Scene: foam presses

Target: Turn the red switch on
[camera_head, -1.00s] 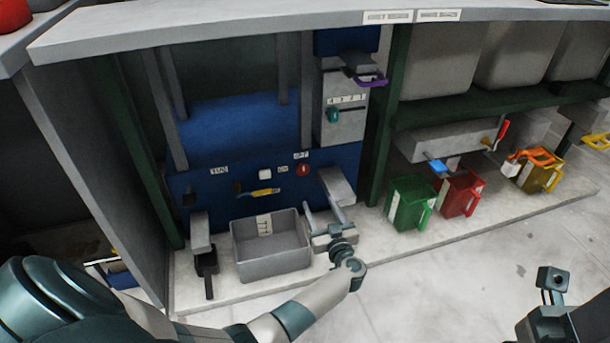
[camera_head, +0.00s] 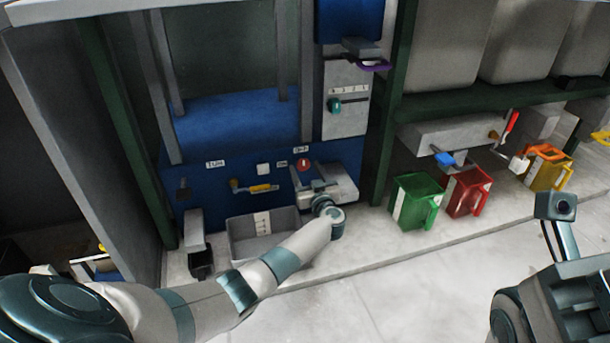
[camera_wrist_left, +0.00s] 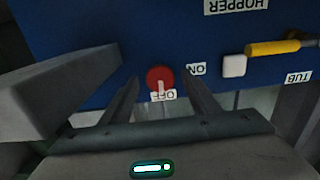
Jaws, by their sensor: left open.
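The red switch (camera_head: 303,164) is a round red knob on the blue panel. In the wrist view the knob (camera_wrist_left: 159,77) has a pale pointer directed at the OFF label (camera_wrist_left: 163,95); the ON label (camera_wrist_left: 196,69) is to its side. My left gripper (camera_head: 307,177) is open in front of the switch. In the wrist view its two fingers (camera_wrist_left: 160,88) lie on either side of the knob; I cannot tell whether they touch it. Part of my right arm (camera_head: 545,290) shows at the lower right, its jaw opening unclear.
A grey tub (camera_head: 262,235) stands below the panel. A yellow-handled lever (camera_head: 262,188) and a white button (camera_head: 264,169) are left of the switch. Green (camera_head: 416,200) and red (camera_head: 467,192) jugs stand to the right.

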